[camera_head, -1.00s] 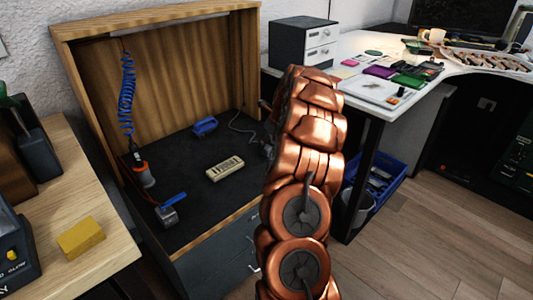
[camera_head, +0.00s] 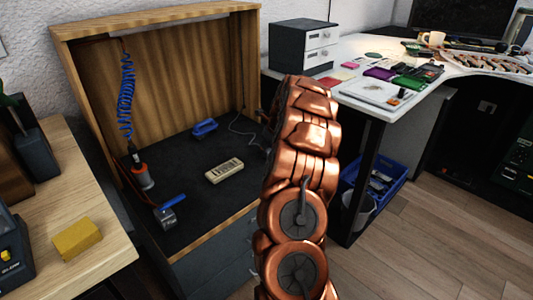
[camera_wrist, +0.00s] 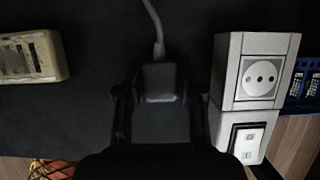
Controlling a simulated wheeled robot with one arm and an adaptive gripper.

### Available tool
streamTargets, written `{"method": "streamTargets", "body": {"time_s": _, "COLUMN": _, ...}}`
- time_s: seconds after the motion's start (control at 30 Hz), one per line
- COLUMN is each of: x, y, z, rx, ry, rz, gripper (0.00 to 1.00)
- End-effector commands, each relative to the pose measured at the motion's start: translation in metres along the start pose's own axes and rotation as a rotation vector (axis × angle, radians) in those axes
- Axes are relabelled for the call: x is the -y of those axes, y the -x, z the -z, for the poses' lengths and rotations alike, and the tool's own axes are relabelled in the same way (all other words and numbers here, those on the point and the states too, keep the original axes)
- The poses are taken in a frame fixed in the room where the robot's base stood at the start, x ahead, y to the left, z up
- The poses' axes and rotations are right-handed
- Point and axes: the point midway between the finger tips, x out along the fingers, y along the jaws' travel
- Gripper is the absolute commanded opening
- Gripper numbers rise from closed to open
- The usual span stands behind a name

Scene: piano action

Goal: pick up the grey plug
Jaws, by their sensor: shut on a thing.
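The grey plug (camera_wrist: 160,82) is in the middle of the wrist view, with its grey cable (camera_wrist: 155,28) running up from it. My gripper (camera_wrist: 158,92) is shut on the plug, one dark finger on each side. The plug is over or on the dark work surface; its height cannot be told. In the head view my copper arm hides the gripper and the plug. Only the cable (camera_head: 236,127) shows there, curving over the surface toward my arm.
A white box with a round socket (camera_wrist: 262,77) stands close right of my gripper, with a white switch (camera_wrist: 247,142) below it. A cream device (camera_head: 224,170) lies on the dark surface. A blue-handled tool (camera_head: 204,127) lies behind it. The bench has a wooden back panel (camera_head: 185,80).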

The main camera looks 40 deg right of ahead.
Motion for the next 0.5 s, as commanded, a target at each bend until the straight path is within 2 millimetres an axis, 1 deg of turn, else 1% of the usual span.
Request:
{"method": "streamTargets", "body": {"time_s": 0.03, "x": 0.0, "y": 0.0, "z": 0.0, "rx": 0.0, "ry": 0.0, "rz": 0.0, "gripper": 0.08}}
{"method": "streamTargets", "body": {"time_s": 0.07, "x": 0.0, "y": 0.0, "z": 0.0, "rx": 0.0, "ry": 0.0, "rz": 0.0, "gripper": 0.06}}
{"method": "streamTargets", "body": {"time_s": 0.33, "x": 0.0, "y": 0.002, "z": -0.001, "rx": 0.0, "ry": 0.0, "rz": 0.0, "gripper": 0.06}}
{"method": "streamTargets", "body": {"time_s": 0.5, "x": 0.001, "y": 0.013, "z": -0.006, "rx": 0.002, "ry": 0.0, "rz": 0.002, "gripper": 0.06}}
